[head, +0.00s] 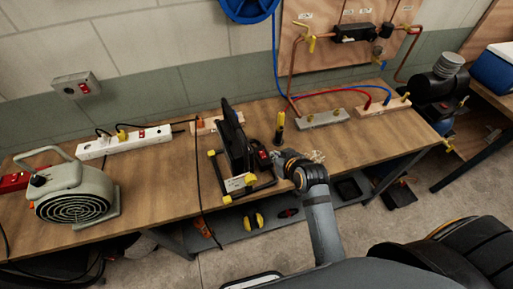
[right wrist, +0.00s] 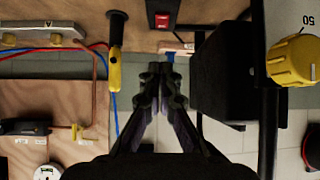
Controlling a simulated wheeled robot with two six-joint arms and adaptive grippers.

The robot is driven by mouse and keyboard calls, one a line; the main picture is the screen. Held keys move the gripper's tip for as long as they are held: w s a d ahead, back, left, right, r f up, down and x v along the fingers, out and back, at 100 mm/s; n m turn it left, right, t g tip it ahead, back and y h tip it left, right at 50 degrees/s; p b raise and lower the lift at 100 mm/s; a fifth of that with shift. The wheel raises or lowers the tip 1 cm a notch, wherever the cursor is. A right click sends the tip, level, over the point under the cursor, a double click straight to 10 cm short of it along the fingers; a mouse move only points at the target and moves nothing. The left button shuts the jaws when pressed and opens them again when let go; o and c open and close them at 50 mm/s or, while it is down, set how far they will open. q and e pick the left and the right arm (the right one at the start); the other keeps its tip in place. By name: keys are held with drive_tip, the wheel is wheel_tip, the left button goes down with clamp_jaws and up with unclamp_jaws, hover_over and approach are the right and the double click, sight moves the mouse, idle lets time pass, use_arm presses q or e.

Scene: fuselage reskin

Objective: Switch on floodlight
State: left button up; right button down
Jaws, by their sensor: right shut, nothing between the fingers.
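The floodlight (head: 234,140) stands on the workbench, a black panel on a frame with yellow corners. Its black body (right wrist: 224,95) fills the right of the middle in the right wrist view. A red rocker switch (right wrist: 162,20) on a black housing shows at the top of that view; red also shows beside the lamp in the head view (head: 263,155). My right gripper (head: 277,158) is just right of the lamp. Its fingers (right wrist: 160,72) are together and empty, apart from the switch in the picture; contact cannot be told. My left gripper is out of view.
A yellow-and-black upright tool (head: 280,128) stands close behind my right gripper. A fan heater (head: 75,195) and a white power strip (head: 125,143) are on the left of the bench (head: 165,185). Blocks with pipe and hose ends (head: 322,119) lie at the back right.

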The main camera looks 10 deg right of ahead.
drive_tip(key=r, duration=0.1)
drive_tip(key=p, duration=0.2)
hover_over(263, 156)
wheel_tip(263, 156, down, 6)
drive_tip(key=shift+d+f, duration=0.1)
wheel_tip(263, 156, down, 2)
drive_tip(key=shift+f+p, duration=0.2)
drive_tip(key=shift+p, duration=0.25)
drive_tip(key=shift+f, duration=0.6)
